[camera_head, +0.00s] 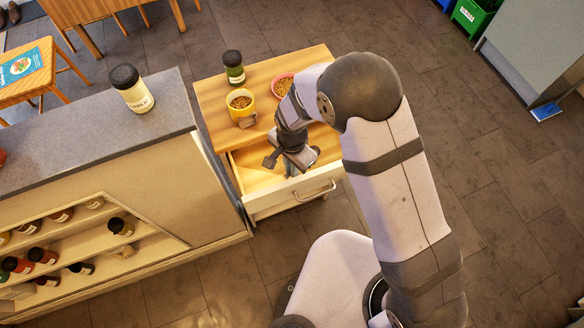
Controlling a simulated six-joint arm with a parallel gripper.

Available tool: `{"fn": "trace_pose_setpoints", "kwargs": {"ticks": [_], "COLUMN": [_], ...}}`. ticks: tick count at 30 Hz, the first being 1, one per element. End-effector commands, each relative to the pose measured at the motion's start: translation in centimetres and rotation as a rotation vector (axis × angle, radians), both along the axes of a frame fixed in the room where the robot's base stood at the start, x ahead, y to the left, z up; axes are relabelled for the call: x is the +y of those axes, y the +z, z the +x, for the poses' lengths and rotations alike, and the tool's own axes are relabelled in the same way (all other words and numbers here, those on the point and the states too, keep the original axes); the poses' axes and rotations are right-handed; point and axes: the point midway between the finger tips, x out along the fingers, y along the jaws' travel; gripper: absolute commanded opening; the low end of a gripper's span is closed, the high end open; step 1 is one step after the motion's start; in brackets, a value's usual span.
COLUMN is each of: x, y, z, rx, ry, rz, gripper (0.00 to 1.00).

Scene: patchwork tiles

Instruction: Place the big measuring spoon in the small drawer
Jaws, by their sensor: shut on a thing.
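The small drawer (262,205) is pulled open at the front of the wooden-topped cabinet, and its pale wood interior shows. My gripper (288,160) points down over the open drawer, close above or inside it; its exact height is hard to tell. It is shut on a small greyish piece (302,157), which appears to be the big measuring spoon. The spoon is largely hidden by the gripper, and its bowl and handle cannot be told apart.
On the cabinet top (215,95) stand a yellow cup (241,104), a pink-rimmed bowl (283,85) and a dark-lidded jar (233,67). A small brown item (246,121) lies by the cup. A grey counter (75,128) with a garlic jar (132,90) stands left.

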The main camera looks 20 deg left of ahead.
Motion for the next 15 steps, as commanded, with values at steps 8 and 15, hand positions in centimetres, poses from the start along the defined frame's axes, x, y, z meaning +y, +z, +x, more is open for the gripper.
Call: {"fn": "trace_pose_setpoints", "kwargs": {"ticks": [8, 15], "x": [0.0, 0.0], "y": [-1.7, -1.7], "z": [0.0, 0.0], "rx": [-0.001, 0.0], "ry": [0.0, 0.0], "rz": [0.001, 0.001], "gripper": [0.0, 0.0]}}
